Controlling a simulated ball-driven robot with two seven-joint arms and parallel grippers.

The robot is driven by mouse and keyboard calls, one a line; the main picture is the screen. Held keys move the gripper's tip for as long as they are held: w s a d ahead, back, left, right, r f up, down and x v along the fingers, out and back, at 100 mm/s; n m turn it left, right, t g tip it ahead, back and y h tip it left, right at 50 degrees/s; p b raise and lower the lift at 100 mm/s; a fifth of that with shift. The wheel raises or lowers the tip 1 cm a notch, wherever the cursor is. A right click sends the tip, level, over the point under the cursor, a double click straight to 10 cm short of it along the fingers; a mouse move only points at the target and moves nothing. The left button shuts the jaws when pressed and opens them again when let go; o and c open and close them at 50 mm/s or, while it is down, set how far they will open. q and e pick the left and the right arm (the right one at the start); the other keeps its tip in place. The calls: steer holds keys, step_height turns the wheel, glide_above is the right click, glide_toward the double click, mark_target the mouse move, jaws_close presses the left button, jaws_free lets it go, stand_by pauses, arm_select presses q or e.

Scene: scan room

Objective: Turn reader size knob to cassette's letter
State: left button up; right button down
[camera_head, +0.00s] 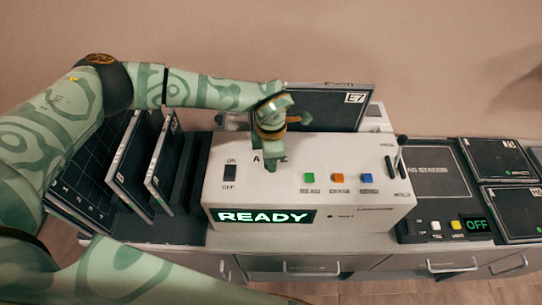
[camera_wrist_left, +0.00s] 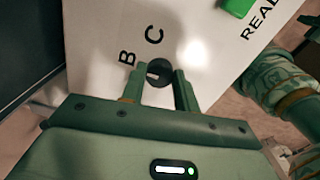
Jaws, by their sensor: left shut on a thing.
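The reader (camera_head: 330,150) is a white box with a lit green READY display (camera_head: 262,217). In the left wrist view its size knob (camera_wrist_left: 158,71) is small, round and dark, with a light mark on its lower left side. Letters B (camera_wrist_left: 127,58) and C (camera_wrist_left: 154,34) are printed beside the knob; an A (camera_head: 256,158) shows in the head view. My left gripper (camera_head: 270,165) points down at the panel, its fingers (camera_wrist_left: 174,88) shut on the knob from both sides. A dark cassette (camera_head: 325,107) marked E7 stands upright at the reader's back; its small edge label is unreadable. My right gripper is out of view.
An ON/OFF switch (camera_head: 229,174) sits left of the knob, with green (camera_head: 309,178), orange (camera_head: 337,178) and blue (camera_head: 366,178) buttons to the right. Upright panels (camera_head: 130,160) stand at left. A station (camera_head: 440,185) with an OFF display is at right.

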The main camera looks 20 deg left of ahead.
arm_select(q)
steer(key=o, duration=1)
steer(key=shift+c, duration=0.2)
step_height(320, 180, up, 16)
steer(key=shift+r+p, duration=0.15)
steer(key=shift+p, duration=0.15)
